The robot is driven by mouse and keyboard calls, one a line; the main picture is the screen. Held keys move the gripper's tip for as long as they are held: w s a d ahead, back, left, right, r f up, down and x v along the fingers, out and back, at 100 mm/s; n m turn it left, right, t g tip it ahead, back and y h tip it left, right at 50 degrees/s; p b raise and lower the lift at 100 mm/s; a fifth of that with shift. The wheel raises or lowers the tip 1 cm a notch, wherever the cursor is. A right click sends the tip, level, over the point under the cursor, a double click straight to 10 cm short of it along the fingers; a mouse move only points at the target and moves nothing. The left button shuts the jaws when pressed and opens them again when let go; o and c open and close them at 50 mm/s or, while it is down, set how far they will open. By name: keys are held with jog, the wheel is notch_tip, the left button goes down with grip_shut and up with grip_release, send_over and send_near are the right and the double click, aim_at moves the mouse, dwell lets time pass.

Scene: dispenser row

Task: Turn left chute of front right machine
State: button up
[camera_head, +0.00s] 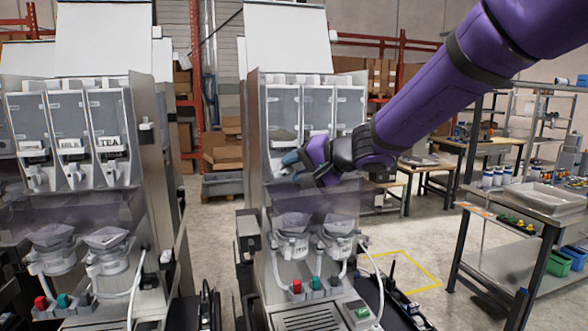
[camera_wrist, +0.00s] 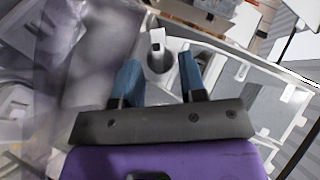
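The front right machine (camera_head: 255,215) stands in the middle of the head view, with clear-fronted canisters side by side and chutes at their bottoms. Its left chute (camera_head: 282,145) is partly hidden behind my gripper (camera_head: 291,168). In the wrist view, my gripper (camera_wrist: 159,66) is open, with its two blue fingers apart. A white chute handle (camera_wrist: 157,42) stands upright between and just beyond the fingertips, with a gap on both sides. I cannot tell whether a finger touches it. The other chutes are mostly hidden by my arm in the head view.
A similar machine (camera_head: 72,130) stands at the left, with a gap between the two. Below my gripper are mixing bowls (camera_head: 292,240) and a red and a green button (camera_head: 318,284). A steel bench (camera_head: 510,236) with trays and bins stands at the right.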

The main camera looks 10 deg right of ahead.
jog(key=shift+w+a+f, duration=0.15)
jog(key=shift+w+a, duration=0.1)
jog(key=c, duration=0.6)
jog(key=shift+f+m+t+y, duration=0.1)
jog(key=shift+m+t+y, duration=0.2)
jog(key=shift+m+y, duration=0.25)
